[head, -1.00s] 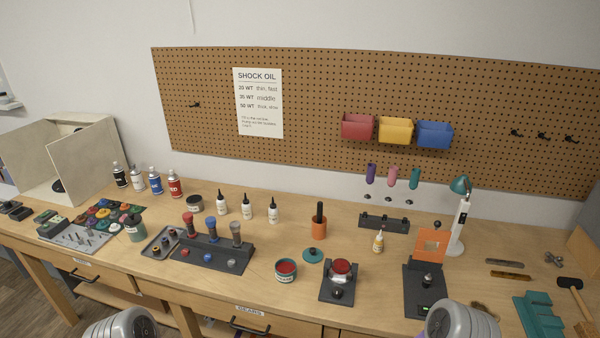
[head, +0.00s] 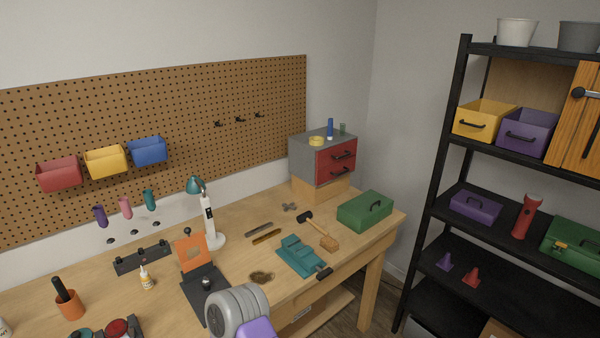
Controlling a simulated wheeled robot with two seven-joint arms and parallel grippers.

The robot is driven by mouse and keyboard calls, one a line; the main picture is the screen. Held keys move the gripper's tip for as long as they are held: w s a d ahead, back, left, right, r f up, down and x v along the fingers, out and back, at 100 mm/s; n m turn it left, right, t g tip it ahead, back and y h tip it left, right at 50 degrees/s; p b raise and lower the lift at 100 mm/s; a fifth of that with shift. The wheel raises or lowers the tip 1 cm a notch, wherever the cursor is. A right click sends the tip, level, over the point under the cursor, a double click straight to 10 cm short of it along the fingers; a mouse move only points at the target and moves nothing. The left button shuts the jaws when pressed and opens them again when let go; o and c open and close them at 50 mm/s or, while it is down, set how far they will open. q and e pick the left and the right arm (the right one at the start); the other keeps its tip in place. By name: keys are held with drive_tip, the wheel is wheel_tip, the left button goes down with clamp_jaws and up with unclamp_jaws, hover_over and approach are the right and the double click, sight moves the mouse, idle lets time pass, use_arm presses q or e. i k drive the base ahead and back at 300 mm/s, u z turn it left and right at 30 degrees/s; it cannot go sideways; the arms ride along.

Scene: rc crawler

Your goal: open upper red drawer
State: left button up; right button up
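A small grey cabinet with two red drawers stands on a wooden block at the far right end of the workbench in the head view. The upper red drawer (head: 342,155) has a black handle and looks shut. The lower red drawer (head: 335,172) sits right below it, also with a black handle, and looks shut. A grey and purple part of my arm shows at the bottom centre, well short of the cabinet. No gripper fingers are visible.
A green toolbox (head: 365,211), a mallet (head: 318,230) and a teal vise (head: 300,256) lie on the bench before the cabinet. A lamp (head: 211,215) stands left. A yellow ring, blue bottle and small green item top the cabinet. A black shelf (head: 440,160) stands right.

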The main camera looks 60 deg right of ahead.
sight(328, 156)
drive_tip(key=z, duration=3.05)
drive_tip(key=i, duration=2.6)
drive_tip(key=u, duration=1.25)
